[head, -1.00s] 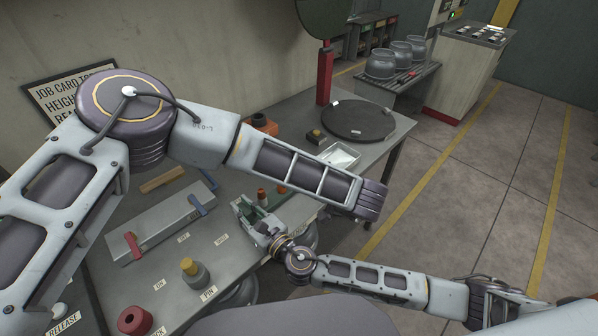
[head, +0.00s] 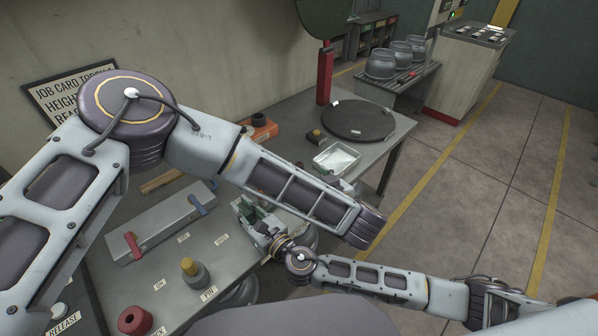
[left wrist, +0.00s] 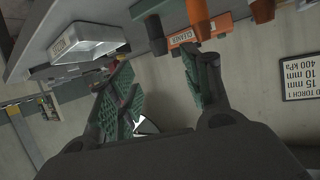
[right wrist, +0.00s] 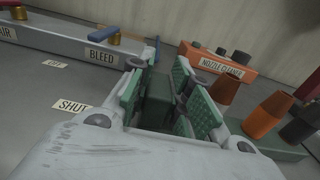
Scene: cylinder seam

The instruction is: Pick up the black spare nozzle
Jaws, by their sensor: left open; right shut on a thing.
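The black nozzle (right wrist: 300,127) stands at the right end of a green holder strip (right wrist: 262,146) in the right wrist view, cut by the picture's edge. It also shows in the left wrist view (left wrist: 154,34), which is turned over, with orange nozzles beside it. My left gripper (left wrist: 157,80) is open and empty, with the black nozzle just beyond its spread green fingers, apart from them. My right gripper (right wrist: 163,95) is shut on a dark green block (right wrist: 157,103), apparently part of the holder. In the head view my left forearm hides the nozzle.
An orange nozzle cleaner (right wrist: 219,60) stands behind the holder near the wall. A white tray (head: 336,158) and a dark round plate (head: 358,120) lie farther along the bench. A grey valve bar (head: 160,228) lies left of my right gripper (head: 256,217).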

